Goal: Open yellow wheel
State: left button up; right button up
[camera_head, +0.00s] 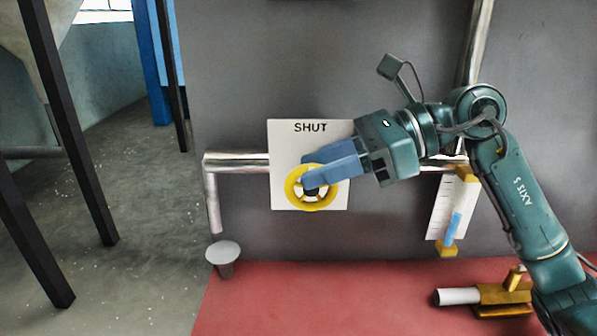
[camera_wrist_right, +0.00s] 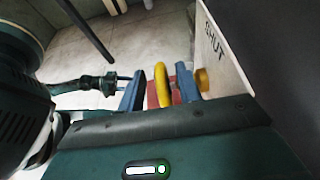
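The yellow wheel (camera_head: 312,208) is mounted upright in front of a white panel (camera_head: 283,145) marked SHUT. Its dark hub is partly hidden behind my fingers. My right gripper (camera_head: 304,168) reaches in from the right, its blue fingers over the wheel's upper part. In the right wrist view, the gripper (camera_wrist_right: 160,90) is open, with one blue finger on each side of the yellow rim (camera_wrist_right: 161,82). A gap shows between the left finger and the rim; the right finger is closer, and I cannot tell if it touches.
A metal pipe (camera_head: 236,162) runs behind the panel along the grey wall. A gauge (camera_head: 445,207) with a blue bar hangs to the right. A brass valve (camera_head: 503,296) and a grey funnel-like cup (camera_head: 223,254) are lower, by the red surface (camera_head: 320,300). Dark posts stand at left.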

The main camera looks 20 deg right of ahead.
aim_at(298, 207)
jog(key=shift+x, duration=1.7)
jog(key=shift+r, duration=0.1)
grip_shut()
